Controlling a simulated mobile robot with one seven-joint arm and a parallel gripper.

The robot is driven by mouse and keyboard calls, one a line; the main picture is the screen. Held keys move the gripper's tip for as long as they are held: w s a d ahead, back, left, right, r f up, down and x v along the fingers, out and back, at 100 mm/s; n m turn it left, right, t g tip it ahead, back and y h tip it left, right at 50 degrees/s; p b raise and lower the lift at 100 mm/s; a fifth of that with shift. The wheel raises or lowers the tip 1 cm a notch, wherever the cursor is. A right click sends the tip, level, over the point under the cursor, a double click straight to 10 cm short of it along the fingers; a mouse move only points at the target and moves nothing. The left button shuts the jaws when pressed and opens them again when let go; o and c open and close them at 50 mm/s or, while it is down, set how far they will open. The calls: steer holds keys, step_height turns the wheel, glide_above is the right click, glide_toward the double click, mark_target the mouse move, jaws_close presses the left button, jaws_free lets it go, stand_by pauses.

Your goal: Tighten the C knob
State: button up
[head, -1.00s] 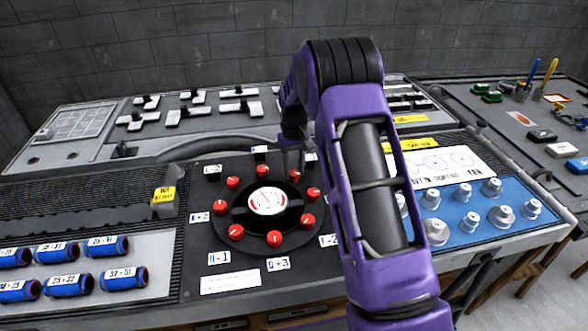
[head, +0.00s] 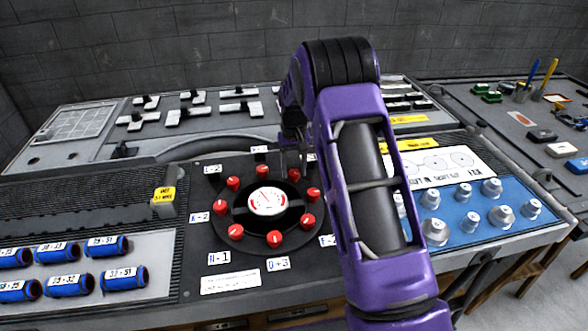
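A ring of small red knobs surrounds a round white-faced dial (head: 267,201) on a dark disc in the middle of the panel. My gripper (head: 292,160) points down at the far side of the ring, close to the far right red knob (head: 294,175). I cannot tell whether it touches that knob. Its fingers are small and partly hidden by my purple arm, so their opening is unclear. White labels stand around the ring, such as the near left one (head: 219,258) and the near one (head: 277,263). No label reads clearly as C; one at the right is partly covered by my arm.
Blue cylinders (head: 69,285) with labels lie at the left. A blue panel with grey knobs (head: 435,232) is at the right, partly behind my arm. A yellow-labelled block (head: 164,195) stands left of the ring. White switches (head: 185,113) fill the back.

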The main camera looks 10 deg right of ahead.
mark_target(294, 172)
steer(key=shift+o, duration=1.1)
steer(key=shift+r, duration=0.15)
step_height(294, 172, up, 17)
steer(key=p, duration=0.1)
steer(key=shift+r, duration=0.15)
